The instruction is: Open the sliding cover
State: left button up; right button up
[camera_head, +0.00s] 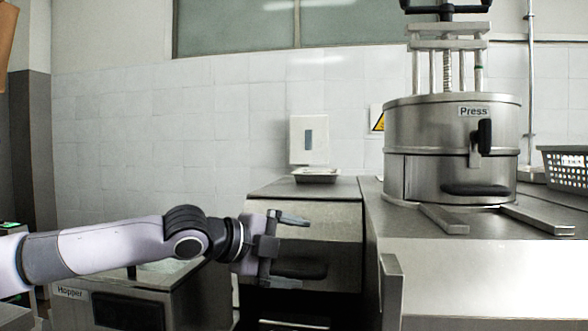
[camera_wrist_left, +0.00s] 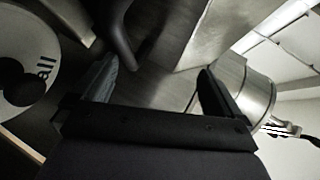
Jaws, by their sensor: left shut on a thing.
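The sliding cover (camera_head: 330,225) is the brushed steel front of the low cabinet in the middle of the head view. A black handle (camera_head: 308,270) sits on its lower part. My left gripper (camera_head: 303,252) comes in from the left at this handle, its fingers one above the other. It is shut on the black handle, though its fingers look well apart. In the left wrist view a dark curved bar, apparently the handle (camera_wrist_left: 118,32), shows beside one finger of the gripper (camera_wrist_left: 158,72). The exact contact is hidden. My right gripper is not in view.
A steel press (camera_head: 450,150) stands on the counter (camera_head: 480,250) at the right, with a perforated basket (camera_head: 565,168) beyond it. A hopper unit (camera_head: 70,294) stands at the lower left, under my left arm. A small tray (camera_head: 316,175) rests on top of the cabinet.

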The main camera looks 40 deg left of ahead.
pick_arm(q)
jog(key=r, duration=0.4)
jog(key=s+d+r+t, duration=0.1)
jog(key=r, duration=0.4)
jog(key=s+r+m+t, duration=0.1)
jog(key=r, duration=0.3)
jog(key=shift+d+r+h, duration=0.4)
jog(key=c, duration=0.6)
jog(key=shift+w+r, duration=0.25)
jog(key=shift+r, duration=0.5)
jog(key=shift+c, duration=0.2)
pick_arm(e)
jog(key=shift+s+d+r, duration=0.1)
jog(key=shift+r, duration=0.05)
pick_arm(q)
jog(key=shift+a, duration=0.1)
jog(key=shift+f, duration=0.1)
